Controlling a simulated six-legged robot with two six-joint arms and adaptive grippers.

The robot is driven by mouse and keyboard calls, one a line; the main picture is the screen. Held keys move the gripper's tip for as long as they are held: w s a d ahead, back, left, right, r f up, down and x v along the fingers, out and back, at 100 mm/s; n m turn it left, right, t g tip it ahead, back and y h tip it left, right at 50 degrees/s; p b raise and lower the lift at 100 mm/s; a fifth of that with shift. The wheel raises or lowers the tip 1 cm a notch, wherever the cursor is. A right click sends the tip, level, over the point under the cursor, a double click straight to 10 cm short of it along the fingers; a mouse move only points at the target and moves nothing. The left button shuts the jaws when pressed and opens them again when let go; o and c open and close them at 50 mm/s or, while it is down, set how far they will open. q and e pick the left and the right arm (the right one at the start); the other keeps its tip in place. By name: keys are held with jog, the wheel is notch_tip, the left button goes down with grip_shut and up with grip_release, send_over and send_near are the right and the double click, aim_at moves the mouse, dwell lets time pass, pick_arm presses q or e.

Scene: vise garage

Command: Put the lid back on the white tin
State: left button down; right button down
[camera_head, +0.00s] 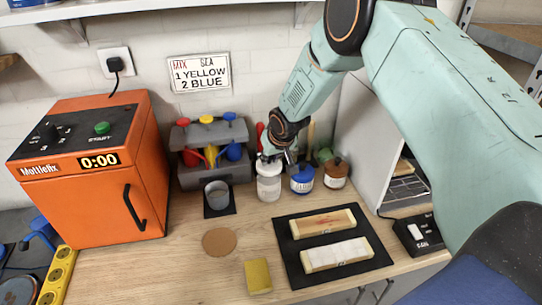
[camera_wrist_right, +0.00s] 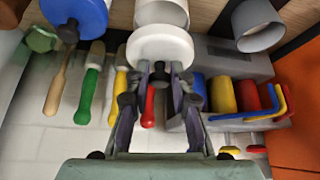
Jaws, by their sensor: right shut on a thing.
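The white tin (camera_head: 269,187) stands upright on the bench in front of the wall, and its body also shows at the top of the right wrist view (camera_wrist_right: 163,12). The round white lid (camera_wrist_right: 160,46) is at the tin's mouth, nearer the wrist camera than the body. I cannot tell whether it sits fully on the rim. My right gripper (camera_wrist_right: 160,76) is shut on the lid's dark knob; in the head view the gripper (camera_head: 277,158) is directly above the tin, pointing down, its fingers partly hidden. My left gripper is not in view.
A blue-lidded tin (camera_head: 302,180) and a brown-lidded jar (camera_head: 336,174) stand close right of the tin. A grey cup (camera_head: 217,195) and grey tool caddy (camera_head: 210,172) are left. An orange machine (camera_head: 95,180) stands far left. A black mat (camera_head: 290,262) with two bars lies in front.

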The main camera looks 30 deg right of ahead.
aim_at(272, 167)
jog(key=shift+a+f+b, duration=0.25)
jog(key=shift+f+b, duration=0.35)
jog(key=shift+f, duration=0.25)
jog(key=shift+f+b, duration=0.35)
jog(key=shift+d+f+b, duration=0.2)
jog(key=shift+f+b, duration=0.1)
jog(key=shift+f, duration=0.25)
jog(key=shift+d+f+b, duration=0.2)
jog(key=shift+f+b, duration=0.1)
jog(key=shift+f, duration=0.2)
jog(key=shift+a+f, duration=0.15)
jog(key=shift+f, duration=0.05)
jog(key=shift+a+r, duration=0.15)
jog(key=shift+r, duration=0.05)
jog(key=shift+d+f, duration=0.1)
jog(key=shift+d, duration=0.15)
jog(key=shift+w+a, duration=0.1)
jog(key=shift+a, duration=0.1)
jog(key=shift+a, duration=0.1)
jog(key=shift+d, duration=0.2)
